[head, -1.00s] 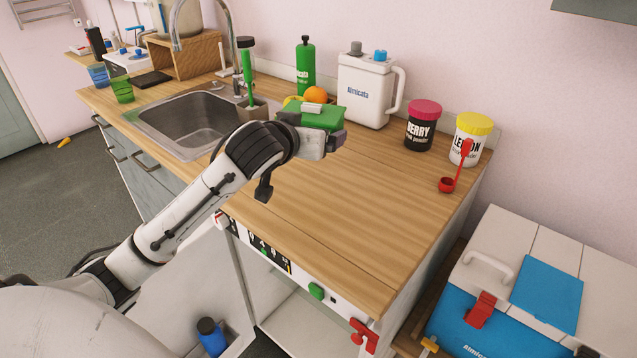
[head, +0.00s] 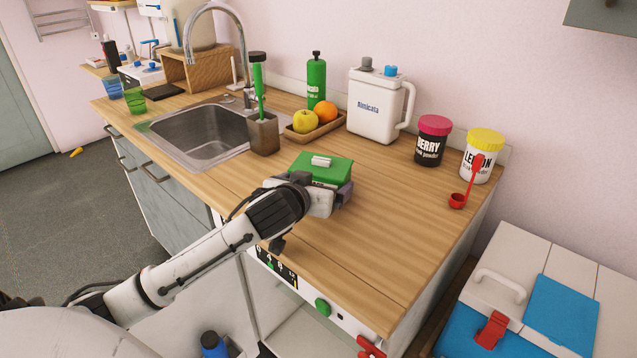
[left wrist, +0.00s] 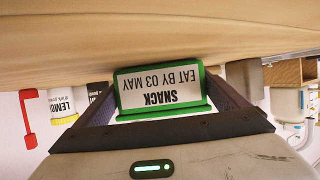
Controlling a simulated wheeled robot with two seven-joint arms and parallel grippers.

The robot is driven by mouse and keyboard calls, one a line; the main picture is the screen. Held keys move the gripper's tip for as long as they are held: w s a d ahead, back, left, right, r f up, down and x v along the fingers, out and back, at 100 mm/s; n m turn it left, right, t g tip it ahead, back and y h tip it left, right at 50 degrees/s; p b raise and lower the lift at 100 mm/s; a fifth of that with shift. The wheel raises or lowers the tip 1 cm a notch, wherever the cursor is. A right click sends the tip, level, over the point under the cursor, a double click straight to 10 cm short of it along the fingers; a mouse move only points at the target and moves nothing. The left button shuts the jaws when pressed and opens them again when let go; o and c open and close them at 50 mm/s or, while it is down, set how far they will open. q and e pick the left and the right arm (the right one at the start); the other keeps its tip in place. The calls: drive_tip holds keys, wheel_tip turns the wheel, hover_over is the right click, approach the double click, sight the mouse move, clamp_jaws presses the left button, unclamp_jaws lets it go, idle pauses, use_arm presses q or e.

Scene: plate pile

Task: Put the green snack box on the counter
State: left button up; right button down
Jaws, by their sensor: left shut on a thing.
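The green snack box (head: 322,166) has a small white handle on its lid. My left gripper (head: 338,190) is shut on it, low over the front middle of the wooden counter (head: 390,220). In the left wrist view the snack box (left wrist: 160,88) sits between the two fingers, its label upside down, with the counter surface (left wrist: 150,45) close beside it. I cannot tell whether the box touches the counter. My right gripper is not in view.
A fruit tray (head: 318,131), a white jug (head: 375,105), a berry tub (head: 432,142) and a lemon tub (head: 482,155) with a red scoop (head: 458,200) stand behind. The sink (head: 200,132) is left. The counter right of the box is clear.

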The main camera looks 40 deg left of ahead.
use_arm(q)
drive_tip(key=o, duration=0.8)
drive_tip(key=shift+f, duration=0.15)
drive_tip(key=shift+r, duration=0.25)
drive_tip(key=v, duration=1.2)
